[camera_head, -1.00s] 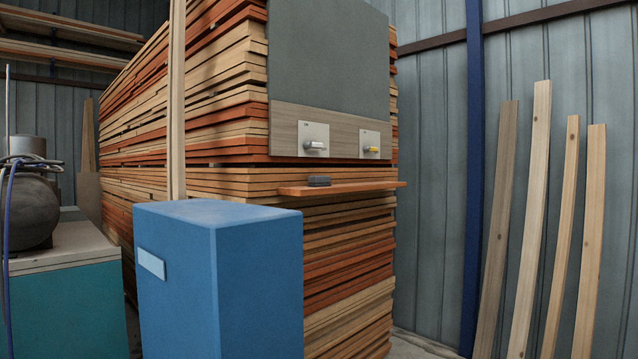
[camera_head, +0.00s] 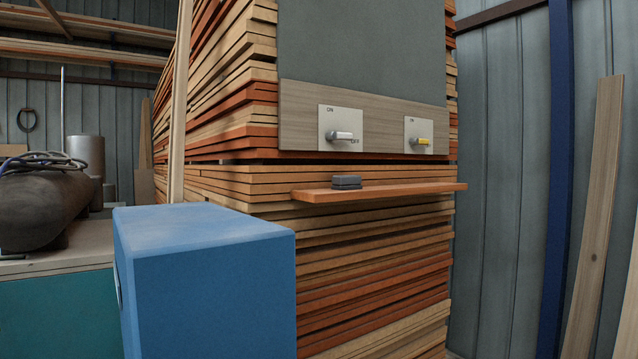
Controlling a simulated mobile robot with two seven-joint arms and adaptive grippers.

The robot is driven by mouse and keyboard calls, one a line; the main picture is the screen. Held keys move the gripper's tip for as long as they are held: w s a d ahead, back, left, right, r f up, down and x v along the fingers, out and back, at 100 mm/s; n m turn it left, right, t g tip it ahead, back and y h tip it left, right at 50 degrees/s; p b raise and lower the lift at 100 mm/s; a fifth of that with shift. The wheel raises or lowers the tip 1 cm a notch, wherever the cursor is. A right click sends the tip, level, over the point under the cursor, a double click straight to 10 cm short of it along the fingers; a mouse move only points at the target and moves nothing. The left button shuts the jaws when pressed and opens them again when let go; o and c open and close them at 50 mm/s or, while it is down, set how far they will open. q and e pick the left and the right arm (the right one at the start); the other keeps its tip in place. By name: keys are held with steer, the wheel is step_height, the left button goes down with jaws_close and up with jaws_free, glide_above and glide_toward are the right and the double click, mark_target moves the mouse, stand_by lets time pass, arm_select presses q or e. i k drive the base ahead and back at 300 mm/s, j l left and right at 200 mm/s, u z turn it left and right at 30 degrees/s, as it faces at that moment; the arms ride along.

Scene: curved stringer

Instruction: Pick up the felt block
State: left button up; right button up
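A small dark grey block (camera_head: 347,182), which looks like the felt block, lies on a narrow reddish wooden shelf (camera_head: 400,191) that sticks out from the lumber stack. It sits toward the left part of the shelf, below a panel with two switches. Neither of my grippers shows in the head view.
A large blue box (camera_head: 205,285) stands in front, left of and below the shelf. A tall lumber stack (camera_head: 375,270) is behind it. The panel carries a left switch (camera_head: 341,135) and a right switch with a yellow tip (camera_head: 420,141). A teal cabinet (camera_head: 60,315) stands at left.

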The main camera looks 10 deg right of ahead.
mark_target(342, 182)
steer(key=i+l+u, duration=0.3)
steer(key=l, duration=0.2)
steer(key=i+l+u, duration=0.15)
steer(key=l+u, duration=0.15)
steer(key=l, duration=0.2)
steer(key=i+l+u, duration=0.25)
steer(key=l, duration=0.35)
steer(key=l+u, duration=0.3)
steer(key=l, duration=0.25)
steer(key=l+u, duration=0.3)
steer(key=l, duration=0.3)
